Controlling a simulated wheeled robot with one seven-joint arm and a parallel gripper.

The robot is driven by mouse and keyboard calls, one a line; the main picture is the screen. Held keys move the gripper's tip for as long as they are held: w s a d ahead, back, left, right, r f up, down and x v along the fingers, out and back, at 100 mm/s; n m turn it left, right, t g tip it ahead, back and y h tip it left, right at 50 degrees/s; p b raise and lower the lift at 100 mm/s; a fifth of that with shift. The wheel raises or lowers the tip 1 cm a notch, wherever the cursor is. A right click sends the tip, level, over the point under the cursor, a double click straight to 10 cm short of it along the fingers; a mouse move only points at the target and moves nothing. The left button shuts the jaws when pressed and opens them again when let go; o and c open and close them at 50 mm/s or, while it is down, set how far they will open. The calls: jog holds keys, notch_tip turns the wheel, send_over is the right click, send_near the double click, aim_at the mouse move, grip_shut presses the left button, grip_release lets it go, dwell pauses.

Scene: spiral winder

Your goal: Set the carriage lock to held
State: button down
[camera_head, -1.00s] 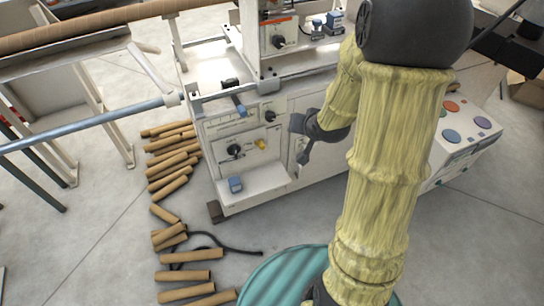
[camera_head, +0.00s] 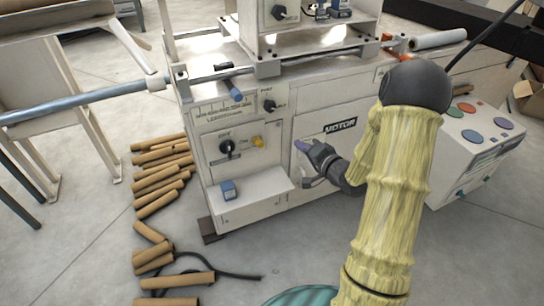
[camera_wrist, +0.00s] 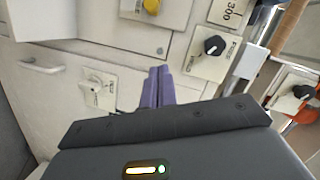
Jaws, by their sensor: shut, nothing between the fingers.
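A small black knob (camera_head: 269,105) sits on a white plate beside the scale, on the upper front of the cream machine. The same knob (camera_wrist: 212,47) shows in the wrist view, right of and beyond my fingertips. Its lettering is too small to read surely, so I cannot tell whether it is the carriage lock. My gripper (camera_head: 303,147) is in front of the motor panel, lower and to the right of that knob. Its purple fingers (camera_wrist: 158,86) are shut and empty, apart from the knob. A white knob (camera_wrist: 97,87) is left of the fingers.
A larger black knob (camera_head: 228,147) and a yellow knob (camera_head: 257,141) are on the left panel above a shelf with a blue block (camera_head: 229,189). A blue-ended lever (camera_head: 234,90) juts out above. Cardboard tubes (camera_head: 160,172) lie on the floor at left.

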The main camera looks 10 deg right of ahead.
aim_at(258, 142)
jog(key=shift+d+f+m+t+y+b, duration=0.15)
jog(key=shift+f+m+t+y+b, duration=0.1)
jog(key=shift+f+b, duration=0.25)
jog(key=shift+d+f+m+t+y+b, duration=0.15)
jog(key=shift+f+m+y+b, duration=0.15)
jog(key=shift+f, duration=0.4)
jog(key=shift+s+a, duration=0.1)
jog(key=w+a+b, duration=0.1)
jog(key=w+a, duration=0.1)
jog(key=w+a+f+b, duration=0.1)
jog(key=w+a+b, duration=0.1)
jog(key=w+a, duration=0.1)
jog(key=w+a+f+b, duration=0.1)
jog(key=w+a+b, duration=0.1)
jog(key=w+a, duration=0.1)
jog(key=shift+w, duration=0.15)
jog(key=shift+d, duration=0.1)
